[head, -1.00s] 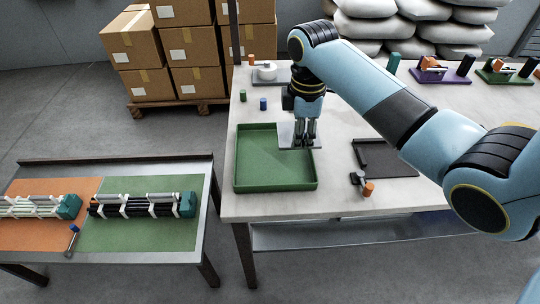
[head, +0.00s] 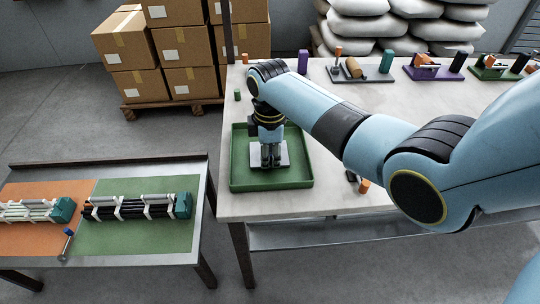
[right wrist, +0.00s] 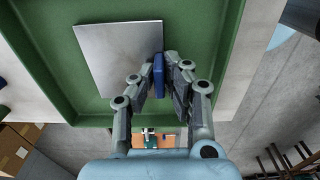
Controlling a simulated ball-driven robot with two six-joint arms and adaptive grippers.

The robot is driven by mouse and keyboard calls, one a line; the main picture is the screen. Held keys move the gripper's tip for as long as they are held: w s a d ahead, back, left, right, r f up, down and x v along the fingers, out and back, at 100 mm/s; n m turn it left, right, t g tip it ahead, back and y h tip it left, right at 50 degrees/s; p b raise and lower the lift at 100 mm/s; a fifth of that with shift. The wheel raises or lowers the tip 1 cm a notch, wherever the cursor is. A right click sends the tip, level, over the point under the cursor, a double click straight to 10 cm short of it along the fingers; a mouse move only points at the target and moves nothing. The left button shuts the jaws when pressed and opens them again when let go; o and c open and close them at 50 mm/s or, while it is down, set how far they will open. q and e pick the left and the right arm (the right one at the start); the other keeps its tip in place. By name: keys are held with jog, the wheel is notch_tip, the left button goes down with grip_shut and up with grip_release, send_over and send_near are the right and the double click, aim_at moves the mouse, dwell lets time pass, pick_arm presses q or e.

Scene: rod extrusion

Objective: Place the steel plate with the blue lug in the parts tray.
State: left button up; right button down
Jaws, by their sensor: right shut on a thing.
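The steel plate (head: 284,160) is a flat grey square over the green parts tray (head: 240,184). In the right wrist view the plate (right wrist: 117,52) lies within the tray walls (right wrist: 200,12), and its blue lug (right wrist: 158,76) stands at its edge. My right gripper (head: 271,165) is shut on the blue lug, with one finger on each side of it in the right wrist view (right wrist: 158,84). I cannot tell whether the plate touches the tray floor. My left gripper is not in view.
A small orange-topped part (head: 363,186) stands on the table right of the tray. A green peg (head: 237,96) stands behind the tray. Fixtures, such as the purple one (head: 428,73), line the table's back. A lower bench (head: 140,254) with orange and green mats is at left.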

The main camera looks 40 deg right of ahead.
jog(key=c, duration=1.4)
grip_release()
notch_tip(320, 180, up, 12)
jog(key=p, duration=0.1)
